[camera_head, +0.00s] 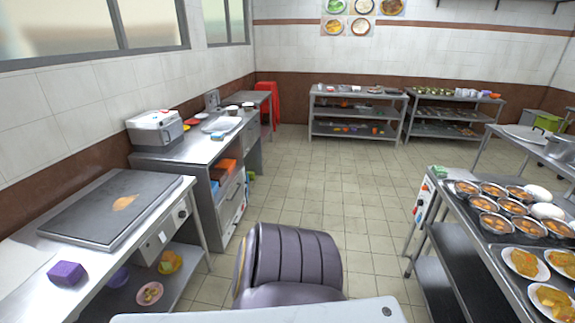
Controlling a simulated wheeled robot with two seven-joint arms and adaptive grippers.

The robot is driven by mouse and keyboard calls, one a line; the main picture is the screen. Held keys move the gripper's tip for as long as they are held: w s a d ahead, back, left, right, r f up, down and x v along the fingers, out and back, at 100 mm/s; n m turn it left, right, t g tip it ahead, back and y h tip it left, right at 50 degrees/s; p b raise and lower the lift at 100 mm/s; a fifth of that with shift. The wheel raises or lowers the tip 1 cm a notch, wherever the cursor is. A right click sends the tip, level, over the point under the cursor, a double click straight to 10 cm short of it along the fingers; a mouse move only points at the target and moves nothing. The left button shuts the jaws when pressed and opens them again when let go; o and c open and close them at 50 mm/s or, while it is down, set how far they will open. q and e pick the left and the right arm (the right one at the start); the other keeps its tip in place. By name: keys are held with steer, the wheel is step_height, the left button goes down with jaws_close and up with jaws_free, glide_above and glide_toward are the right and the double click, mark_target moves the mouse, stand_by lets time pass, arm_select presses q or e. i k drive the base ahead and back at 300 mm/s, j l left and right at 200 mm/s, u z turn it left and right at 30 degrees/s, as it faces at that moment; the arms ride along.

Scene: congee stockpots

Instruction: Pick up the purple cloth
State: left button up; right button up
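A small purple block-shaped item (66,274), which looks like the folded purple cloth, lies on the left steel counter (20,296). It is near the counter's front-left part, below the dark griddle plate and apart from it. Neither of my grippers is in view. Nothing touches the purple item.
A dark griddle plate (90,215) with an orange patch lies on the left counter. A purple bowl (118,277) and plates of food sit on the shelf below. A right table holds bowls and plates of food (525,262).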

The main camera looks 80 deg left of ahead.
mark_target(65, 272)
steer(key=u, duration=4.65)
